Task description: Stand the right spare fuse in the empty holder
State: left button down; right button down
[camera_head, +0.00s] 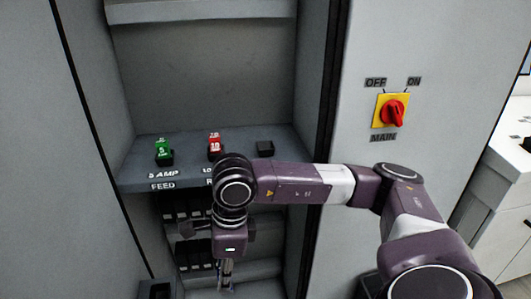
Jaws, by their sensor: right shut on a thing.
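The empty holder (265,148) is a small black block at the right end of the cabinet's grey shelf, with nothing standing in it. To its left, a red fuse (214,143) marked 10 and a green fuse (163,147) marked 5 stand upright in black holders. My right gripper (226,281) points down in front of and below the shelf, well apart from the empty holder. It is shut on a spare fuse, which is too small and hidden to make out. My left gripper is out of view.
The grey shelf (135,178) carries printed labels, partly covered by my right arm. Dark blocks (177,212) line a lower level behind the gripper. A dark box (155,289) stands at bottom left. A red MAIN switch (392,112) on a yellow plate is on the right panel.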

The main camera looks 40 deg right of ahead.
jog(key=n, duration=0.2)
jog(key=a+n, duration=0.1)
jog(key=n, duration=0.1)
jog(key=shift+s+r+g, duration=0.25)
jog(key=shift+r+g, duration=0.05)
jog(key=w+d+r+m+p, duration=0.1)
jog(key=w+d+r+p, duration=0.45)
jog(key=r, duration=0.55)
jog(key=w+d+r+m+p, duration=0.2)
jog(key=w+d+r+p, duration=0.2)
jog(key=w+d+r, duration=0.5)
jog(key=d+r+m+t+h+p, duration=0.1)
jog(key=d+r+m+p, duration=0.2)
jog(key=d+r+m, duration=0.45)
jog(key=d+r+m+h+p, duration=0.25)
jog(key=d+r+m, duration=0.25)
jog(key=r+m, duration=0.6)
jog(key=shift+m+y, duration=0.35)
jog(key=shift+y, duration=0.2)
jog(key=f, duration=1.9)
jog(key=shift+w+d+f, duration=0.3)
jog(key=shift+f, duration=0.25)
